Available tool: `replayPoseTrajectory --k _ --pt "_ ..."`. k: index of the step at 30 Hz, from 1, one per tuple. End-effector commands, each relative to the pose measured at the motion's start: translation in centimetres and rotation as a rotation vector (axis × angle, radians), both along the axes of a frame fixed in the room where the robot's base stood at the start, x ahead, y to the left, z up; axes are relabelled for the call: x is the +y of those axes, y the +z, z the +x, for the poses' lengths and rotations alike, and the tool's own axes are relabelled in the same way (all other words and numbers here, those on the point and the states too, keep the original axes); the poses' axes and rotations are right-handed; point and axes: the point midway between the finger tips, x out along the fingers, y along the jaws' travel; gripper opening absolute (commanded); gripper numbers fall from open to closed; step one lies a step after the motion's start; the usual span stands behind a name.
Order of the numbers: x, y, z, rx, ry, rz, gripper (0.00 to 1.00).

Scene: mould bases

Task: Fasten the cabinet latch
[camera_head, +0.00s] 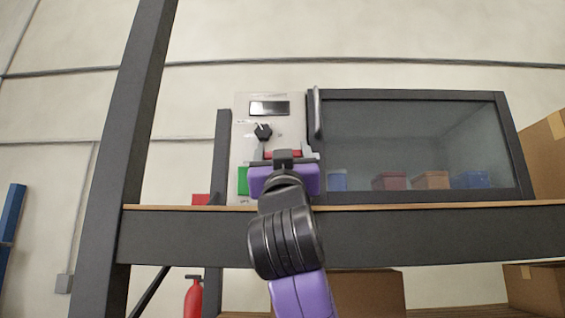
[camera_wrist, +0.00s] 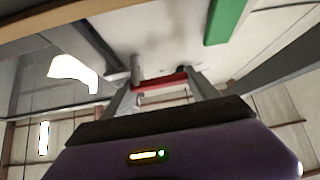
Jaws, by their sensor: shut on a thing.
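The cabinet has a glass door (camera_head: 410,145) in a dark frame, which looks closed, and a pale panel (camera_head: 243,112) on its left. A red latch bar (camera_head: 268,154) lies across the lower panel, near the door's left edge. My gripper (camera_head: 283,157) is in front of it, and its wrist hides much of the lower panel. In the wrist view the red latch bar (camera_wrist: 160,82) spans between the fingers of my gripper (camera_wrist: 162,90), which are shut on it. Whether the latch is engaged I cannot tell.
A display (camera_head: 269,108), a dark knob (camera_head: 263,131) and a green block (camera_head: 243,181) are on the panel. A grey vertical handle (camera_head: 317,113) stands out from the door. Several coloured boxes (camera_head: 431,180) sit behind the glass. A dark post (camera_head: 130,130) rises at left.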

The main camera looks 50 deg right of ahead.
Motion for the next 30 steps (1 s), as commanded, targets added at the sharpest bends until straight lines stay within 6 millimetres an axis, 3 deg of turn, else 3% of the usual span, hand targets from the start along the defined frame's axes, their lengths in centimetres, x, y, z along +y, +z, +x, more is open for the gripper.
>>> replayPoseTrajectory --k 17,18,20,21,30 --pt "-0.03 0.26 -0.10 -0.059 -0.001 0.044 0.28" --pt "-0.03 0.26 -0.10 -0.059 -0.001 0.044 0.74" --pt "-0.02 0.25 -0.09 -0.059 -0.001 0.044 0.86" --pt "-0.03 0.24 -0.09 -0.059 -0.001 0.044 0.90" --pt "0.03 0.11 -0.07 -0.057 0.000 0.044 0.90"
